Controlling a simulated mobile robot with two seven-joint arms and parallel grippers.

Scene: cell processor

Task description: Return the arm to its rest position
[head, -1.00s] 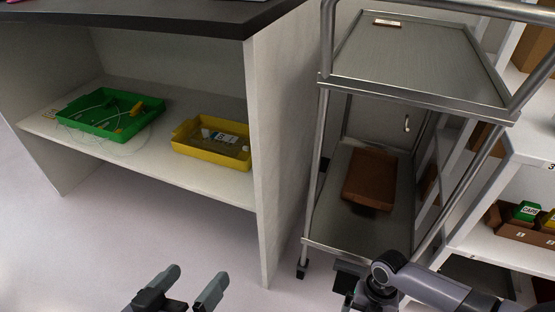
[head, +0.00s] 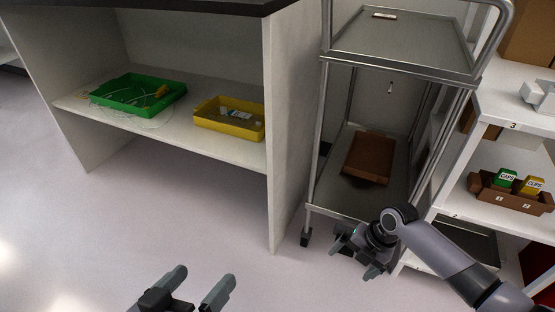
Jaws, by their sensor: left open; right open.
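My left gripper (head: 196,287) is at the bottom edge of the head view, its two fingers spread and nothing between them. It is in the air above the floor, in front of the bench. My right gripper (head: 354,262) is at the lower right, in front of the trolley's foot. Its fingers are apart and point down and left, with nothing seen in them. My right arm (head: 440,250) comes in from the lower right corner, in front of the white shelf.
A bench shelf (head: 180,137) holds a green tray (head: 178,101) and a yellow tray (head: 215,128). A metal trolley (head: 345,206) carries a brown tray (head: 385,148). A white shelf unit (head: 490,103) at right holds a brown rack (head: 485,190) with small boxes. The floor (head: 120,220) at left is clear.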

